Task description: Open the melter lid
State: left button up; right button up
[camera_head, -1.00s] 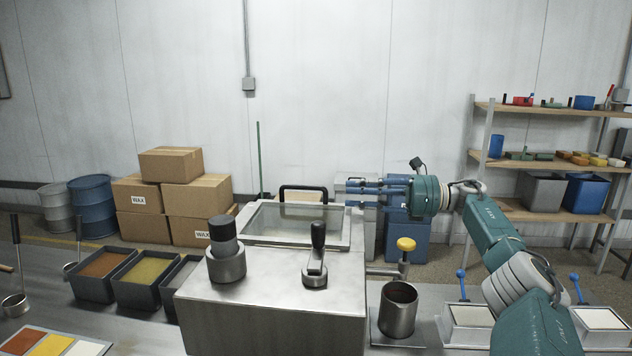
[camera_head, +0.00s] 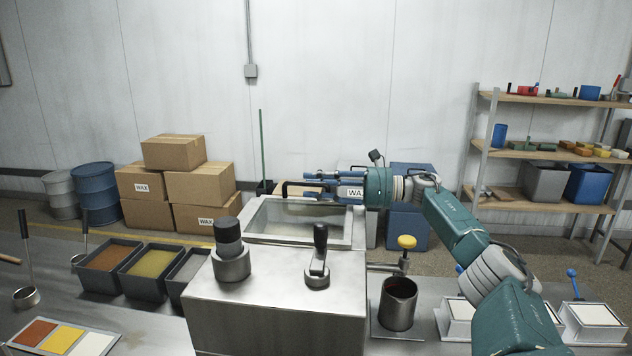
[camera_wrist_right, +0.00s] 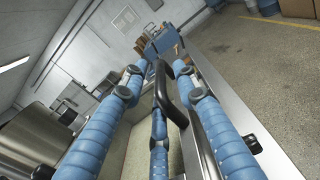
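The steel melter (camera_head: 275,300) stands in the middle of the bench. Its lid, a glass pane in a metal frame (camera_head: 298,222), lies flat on top. The black lid handle (camera_head: 285,186) rises at the lid's far edge. My right gripper (camera_head: 308,184) reaches in from the right at the handle, partly covering it. In the right wrist view, the handle (camera_wrist_right: 172,100) runs between the spread, straight blue fingers (camera_wrist_right: 158,72), which are not closed on it. Whether a finger touches the handle is unclear. My left gripper is not in view.
On the melter stand a black-capped cylinder (camera_head: 230,250) and a black-handled lever (camera_head: 318,262). A metal pot (camera_head: 398,305) sits below a yellow-knobbed tap (camera_head: 406,243). Wax bins (camera_head: 150,272) are at left, cardboard boxes (camera_head: 174,152) behind. A shelf (camera_head: 545,152) stands at right.

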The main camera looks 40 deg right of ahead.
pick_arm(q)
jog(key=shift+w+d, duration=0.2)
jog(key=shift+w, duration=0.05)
pick_arm(e)
jog(key=shift+c, duration=0.8)
grip_shut()
jog(key=shift+r, duration=0.1)
jog(key=shift+r, duration=0.15)
